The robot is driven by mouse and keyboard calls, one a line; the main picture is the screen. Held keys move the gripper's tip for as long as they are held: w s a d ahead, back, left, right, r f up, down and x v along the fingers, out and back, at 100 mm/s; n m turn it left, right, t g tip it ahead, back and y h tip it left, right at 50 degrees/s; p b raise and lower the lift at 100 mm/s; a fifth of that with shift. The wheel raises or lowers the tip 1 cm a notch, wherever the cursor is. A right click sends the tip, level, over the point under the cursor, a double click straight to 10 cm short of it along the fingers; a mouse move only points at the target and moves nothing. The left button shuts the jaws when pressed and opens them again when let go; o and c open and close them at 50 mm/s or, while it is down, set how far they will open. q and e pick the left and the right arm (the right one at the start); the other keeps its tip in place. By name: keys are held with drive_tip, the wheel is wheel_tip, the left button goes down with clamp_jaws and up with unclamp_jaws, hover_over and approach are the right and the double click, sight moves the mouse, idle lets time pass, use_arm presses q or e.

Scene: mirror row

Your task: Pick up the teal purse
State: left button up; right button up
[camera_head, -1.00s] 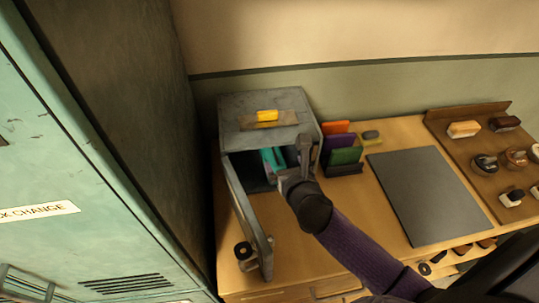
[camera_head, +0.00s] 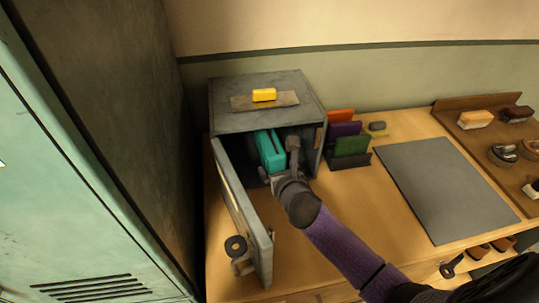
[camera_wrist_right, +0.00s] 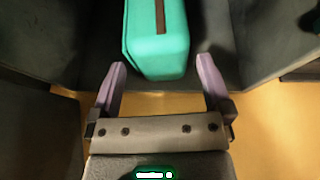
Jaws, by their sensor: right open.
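The teal purse (camera_head: 270,150) stands inside the open grey metal box (camera_head: 232,124) on the wooden counter. In the right wrist view the purse (camera_wrist_right: 156,45) has a dark strip along its top, and its near end lies just ahead of and between my fingers. My right gripper (camera_head: 277,168) is at the box's opening. It also shows in the right wrist view (camera_wrist_right: 160,75), open, with its two fingers spread either side of the purse's near end and no clear contact. My left gripper is not in view.
The box's door (camera_head: 243,215) stands open on the left. A yellow block (camera_head: 264,95) lies on the box top. Coloured cards (camera_head: 351,143) in a holder stand right of the box. A grey mat (camera_head: 445,185) and a brush rack (camera_head: 475,140) are further right. A green locker (camera_head: 70,190) fills the left.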

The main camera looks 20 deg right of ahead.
drive_tip(key=b+x, duration=0.1)
drive_tip(key=x, duration=0.3)
drive_tip(key=shift+w+f+b, duration=0.1)
drive_tip(key=shift+w+b, duration=0.1)
drive_tip(key=shift+b, duration=0.15)
drive_tip(key=c, duration=1.3)
drive_tip(key=shift+o, duration=0.2)
drive_tip(key=shift+d, duration=0.1)
